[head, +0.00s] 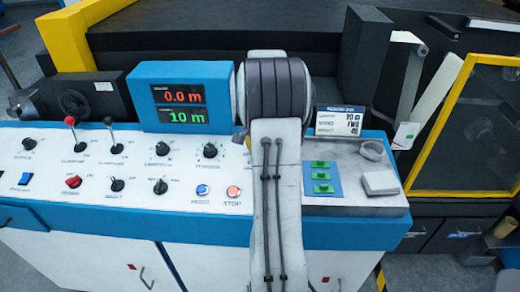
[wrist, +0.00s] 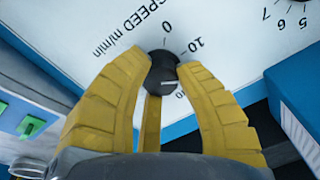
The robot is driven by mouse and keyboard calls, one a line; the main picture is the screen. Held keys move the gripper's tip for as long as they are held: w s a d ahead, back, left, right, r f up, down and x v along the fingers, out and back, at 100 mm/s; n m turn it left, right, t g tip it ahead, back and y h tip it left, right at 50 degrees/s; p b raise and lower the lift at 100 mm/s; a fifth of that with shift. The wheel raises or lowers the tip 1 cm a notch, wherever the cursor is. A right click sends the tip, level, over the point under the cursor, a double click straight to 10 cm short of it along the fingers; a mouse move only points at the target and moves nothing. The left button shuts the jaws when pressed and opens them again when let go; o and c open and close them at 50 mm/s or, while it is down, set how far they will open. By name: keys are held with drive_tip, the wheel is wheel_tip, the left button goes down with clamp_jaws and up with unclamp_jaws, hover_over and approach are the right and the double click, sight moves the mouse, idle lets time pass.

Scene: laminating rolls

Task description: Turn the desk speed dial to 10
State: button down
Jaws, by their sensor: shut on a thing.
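The speed dial (wrist: 162,78) is a dark round knob on the white panel in the wrist view. The printed words SPEED m/min, a 0 and a 10 stand around it. Another number beside the right finger is partly covered. A short pale mark shows on the knob's lower right, but I cannot tell exactly which number it points at. In the head view my arm hides the dial and the gripper.
A blue display box (head: 183,97) reads 0.0 m in red and 10 m in green. Several other knobs and levers, a blue button (head: 202,190) and a red stop button (head: 233,191) are left of my arm. Green buttons (head: 321,176) sit to its right.

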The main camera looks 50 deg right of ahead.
drive_tip(key=shift+f, duration=0.15)
drive_tip(key=c, duration=0.9)
unclamp_jaws()
drive_tip(key=shift+o, duration=0.2)
drive_tip(key=shift+r, duration=0.2)
wheel_tip(320, 180, up, 12)
drive_tip(key=s+a, duration=0.1)
drive_tip(key=shift+s+a+f, duration=0.15)
drive_tip(key=shift+f, duration=0.05)
